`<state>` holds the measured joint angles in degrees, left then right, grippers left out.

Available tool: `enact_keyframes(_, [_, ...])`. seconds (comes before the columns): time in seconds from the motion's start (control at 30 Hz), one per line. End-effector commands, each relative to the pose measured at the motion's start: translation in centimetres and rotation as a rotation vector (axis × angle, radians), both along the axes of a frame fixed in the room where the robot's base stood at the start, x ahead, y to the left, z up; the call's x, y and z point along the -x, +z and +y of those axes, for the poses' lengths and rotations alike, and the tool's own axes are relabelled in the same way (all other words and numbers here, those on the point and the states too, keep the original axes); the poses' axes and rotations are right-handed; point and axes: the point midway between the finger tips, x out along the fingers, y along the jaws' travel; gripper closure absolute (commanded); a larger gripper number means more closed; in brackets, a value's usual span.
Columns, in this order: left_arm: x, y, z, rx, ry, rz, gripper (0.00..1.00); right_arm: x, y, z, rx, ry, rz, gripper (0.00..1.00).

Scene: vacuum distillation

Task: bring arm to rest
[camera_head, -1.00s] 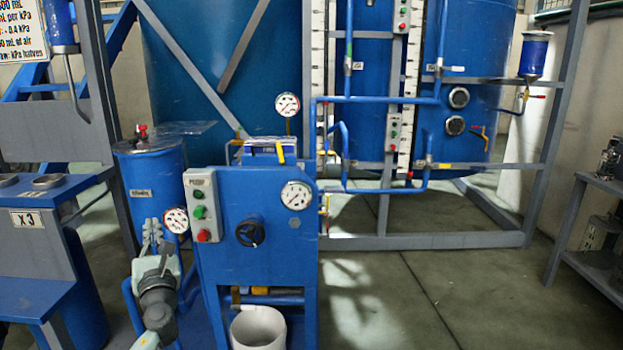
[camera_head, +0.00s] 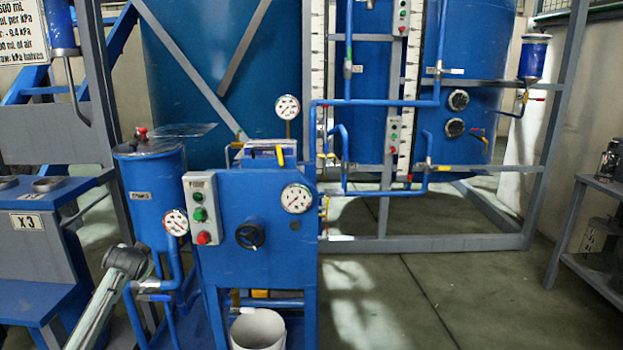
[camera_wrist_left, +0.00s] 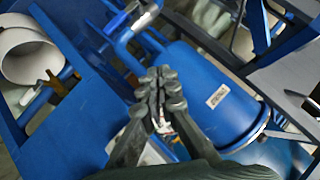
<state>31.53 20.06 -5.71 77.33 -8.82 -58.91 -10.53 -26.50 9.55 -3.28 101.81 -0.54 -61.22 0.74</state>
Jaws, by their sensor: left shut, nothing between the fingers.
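My left gripper (camera_wrist_left: 160,82) shows in the left wrist view, its dark fingers shut together with nothing between them. Behind its tips is the blue cylindrical vessel (camera_wrist_left: 205,95) with a small white label; I cannot tell whether they touch. In the head view my left arm rises from the lower left edge, its dark joint end in front of the lower part of the blue vessel (camera_head: 155,205). The gripper's fingers cannot be made out there. My right gripper is in neither view.
The blue pump cabinet (camera_head: 265,215) with gauges, buttons and a black handwheel stands right of the vessel. A white bucket (camera_head: 258,330) stands at its foot. A blue bench (camera_head: 40,285) is at far left. Open floor (camera_head: 420,300) lies right, before a grey frame (camera_head: 430,242).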

Motion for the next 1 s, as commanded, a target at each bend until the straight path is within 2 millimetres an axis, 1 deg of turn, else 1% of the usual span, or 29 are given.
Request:
enact_keyframes(0.03, [0.2,-1.0,-1.2,0.138,0.040,-0.017,1.00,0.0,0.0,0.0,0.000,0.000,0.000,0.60])
enact_keyframes(0.07, [0.2,-1.5,-2.0,0.226,0.068,-0.026,1.00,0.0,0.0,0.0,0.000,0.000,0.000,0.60])
enact_keyframes(0.1, [0.7,-2.8,-2.9,0.314,0.098,-0.023,1.00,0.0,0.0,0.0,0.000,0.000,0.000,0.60])
enact_keyframes(0.13, [1.7,-4.5,-3.3,0.300,0.090,0.000,1.00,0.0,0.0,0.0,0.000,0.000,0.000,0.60])
enact_keyframes(0.17, [2.5,-5.7,-3.7,0.300,0.085,0.015,1.00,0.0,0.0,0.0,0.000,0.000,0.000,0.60])
enact_keyframes(0.2, [3.5,-7.3,-4.3,0.303,0.081,0.036,1.00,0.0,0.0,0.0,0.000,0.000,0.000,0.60])
enact_keyframes(0.27, [5.2,-9.5,-5.1,0.308,0.076,0.064,1.00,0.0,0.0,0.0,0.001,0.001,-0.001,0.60])
enact_keyframes(0.3, [6.5,-11.1,-5.6,0.312,0.072,0.086,1.00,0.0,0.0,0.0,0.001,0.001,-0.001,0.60])
enact_keyframes(0.37, [8.6,-13.6,-6.5,0.320,0.068,0.122,1.00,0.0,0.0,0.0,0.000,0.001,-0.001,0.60])
enact_keyframes(0.4, [10.2,-15.4,-7.2,0.327,0.066,0.147,1.00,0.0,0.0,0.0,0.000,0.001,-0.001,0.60])
enact_keyframes(0.47, [13.0,-18.2,-8.2,0.337,0.062,0.189,1.00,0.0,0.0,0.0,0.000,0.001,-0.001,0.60])
enact_keyframes(0.5, [15.1,-20.1,-8.9,0.345,0.060,0.219,1.00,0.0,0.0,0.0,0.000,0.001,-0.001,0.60])
enact_keyframes(0.57, [18.5,-22.8,-10.1,0.359,0.060,0.265,1.00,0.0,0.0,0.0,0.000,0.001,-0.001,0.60])
enact_keyframes(0.6, [21.0,-24.5,-10.8,0.369,0.060,0.297,1.00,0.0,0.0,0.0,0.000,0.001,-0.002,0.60])
enact_keyframes(0.67, [24.8,-26.8,-11.9,0.384,0.061,0.345,1.00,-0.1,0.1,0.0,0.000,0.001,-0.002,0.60])
enact_keyframes(0.7, [27.4,-28.2,-12.6,0.395,0.063,0.375,1.00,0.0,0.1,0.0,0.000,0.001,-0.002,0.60])
enact_keyframes(0.77, [31.3,-29.9,-13.6,0.410,0.068,0.420,1.00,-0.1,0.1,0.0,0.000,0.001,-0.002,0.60])
enact_keyframes(0.8, [33.6,-30.9,-14.1,0.420,0.071,0.447,1.00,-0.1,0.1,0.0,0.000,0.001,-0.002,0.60])
enact_keyframes(0.9, [38.8,-32.5,-15.3,0.439,0.080,0.505,1.00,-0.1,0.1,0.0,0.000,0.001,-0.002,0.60])
enact_keyframes(1.0, [42.2,-33.4,-16.1,0.453,0.089,0.543,1.00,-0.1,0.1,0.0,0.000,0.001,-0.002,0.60])
